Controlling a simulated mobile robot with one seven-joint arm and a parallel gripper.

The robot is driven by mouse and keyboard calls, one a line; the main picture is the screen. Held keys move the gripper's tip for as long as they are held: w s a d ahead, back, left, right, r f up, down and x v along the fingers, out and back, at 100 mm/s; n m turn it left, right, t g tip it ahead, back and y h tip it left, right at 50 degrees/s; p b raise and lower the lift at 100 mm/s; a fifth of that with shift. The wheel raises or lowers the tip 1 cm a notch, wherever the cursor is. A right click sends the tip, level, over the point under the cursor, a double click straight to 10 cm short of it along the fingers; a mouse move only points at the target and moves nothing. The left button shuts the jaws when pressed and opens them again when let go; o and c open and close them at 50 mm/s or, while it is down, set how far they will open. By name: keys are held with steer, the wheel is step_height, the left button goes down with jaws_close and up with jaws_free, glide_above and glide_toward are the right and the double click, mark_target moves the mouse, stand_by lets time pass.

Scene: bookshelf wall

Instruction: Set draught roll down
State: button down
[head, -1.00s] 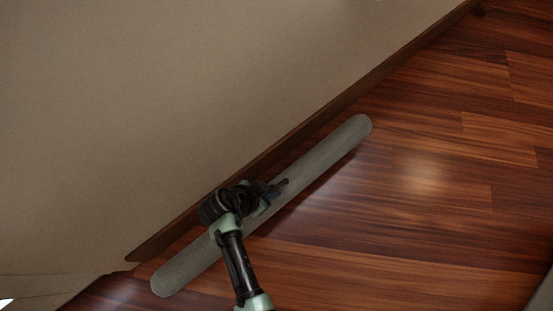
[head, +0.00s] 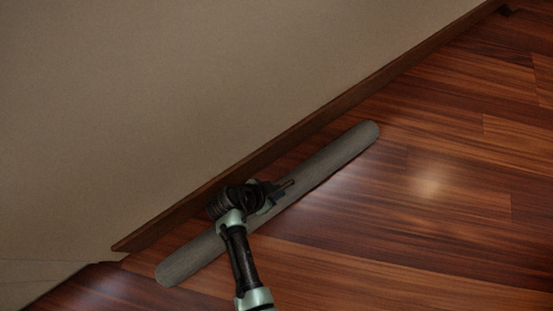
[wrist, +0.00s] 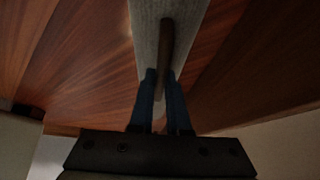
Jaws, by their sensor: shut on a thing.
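The draught roll (head: 325,165) is a long grey cylinder with rounded ends. In the head view it lies slantwise, roughly along the wall's foot, just above or on the floor; I cannot tell which. My gripper (head: 282,190) is over its middle, shut on a narrow brown handle on the roll. In the wrist view the two blue fingers of my gripper (wrist: 160,90) close on this handle (wrist: 167,45), with the grey roll (wrist: 148,35) behind it. Part of the roll is hidden under my arm.
A beige wall (head: 200,80) with a dark wooden skirting board (head: 330,112) runs diagonally along the upper left. The reddish wooden floor (head: 440,220) is clear to the right of the roll.

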steer(key=shift+w, duration=0.1)
steer(key=shift+f, duration=0.15)
steer(key=c, duration=0.9)
jaws_free()
steer(key=shift+a+r+p, duration=0.1)
steer(key=shift+r+p, duration=0.2)
steer(key=shift+r, duration=0.2)
steer(key=p+v, duration=0.6)
steer(key=v, duration=0.4)
steer(key=shift+s+r+p, duration=0.2)
steer(key=shift+s+p, duration=0.05)
steer(key=shift+p, duration=0.1)
steer(key=shift+s+a+r, duration=0.2)
steer(key=shift+a+r, duration=0.1)
steer(key=shift+r, duration=0.05)
